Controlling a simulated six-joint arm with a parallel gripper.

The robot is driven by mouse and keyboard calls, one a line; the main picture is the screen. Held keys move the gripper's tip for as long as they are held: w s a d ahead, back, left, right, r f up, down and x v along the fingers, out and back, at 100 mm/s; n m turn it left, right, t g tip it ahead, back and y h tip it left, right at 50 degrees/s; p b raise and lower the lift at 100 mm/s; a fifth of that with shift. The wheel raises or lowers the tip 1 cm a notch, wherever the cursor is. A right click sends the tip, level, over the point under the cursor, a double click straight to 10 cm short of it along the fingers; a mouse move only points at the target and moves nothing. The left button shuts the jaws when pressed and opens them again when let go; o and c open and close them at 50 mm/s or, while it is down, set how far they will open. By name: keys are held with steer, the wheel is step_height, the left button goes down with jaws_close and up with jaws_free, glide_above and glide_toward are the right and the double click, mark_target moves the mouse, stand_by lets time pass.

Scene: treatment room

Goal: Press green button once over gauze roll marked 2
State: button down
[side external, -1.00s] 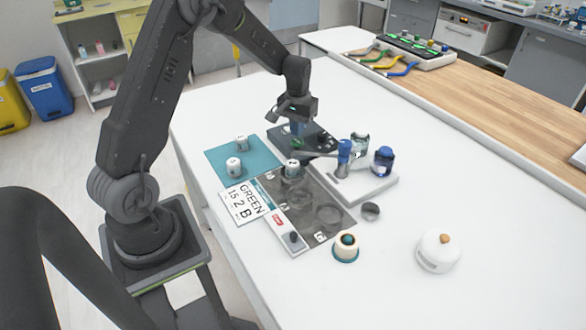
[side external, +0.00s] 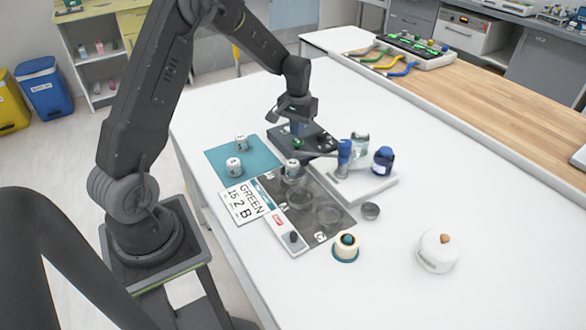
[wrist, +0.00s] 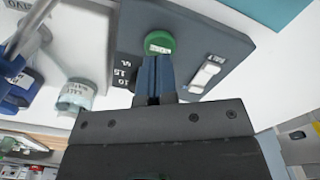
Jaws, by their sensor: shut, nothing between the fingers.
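The green button (wrist: 159,42) is a round cap on a dark control box (wrist: 207,50), which also shows in the side view (side external: 316,141). My gripper (wrist: 155,70) is shut and empty, its blue-grey fingertips close against the button's near edge in the wrist view. In the side view my gripper (side external: 297,130) points down over the box; I cannot tell whether it touches the button. White gauze rolls stand on the teal mat, one behind (side external: 242,142) and one in front (side external: 234,167). Another roll (side external: 293,167) stands on the dark marked mat. Their numbers are too small to read surely.
A card (side external: 245,203) reads GREEN, 15, 2, B. Blue-topped bottles (side external: 383,160) stand on a white tray (side external: 366,190) right of the box. The right tabletop is clear.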

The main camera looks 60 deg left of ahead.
mark_target(297, 141)
steer(key=shift+f, duration=1.85)
steer(key=shift+r, duration=1.85)
steer(key=shift+r, duration=0.1)
steer(key=shift+r, duration=2.9)
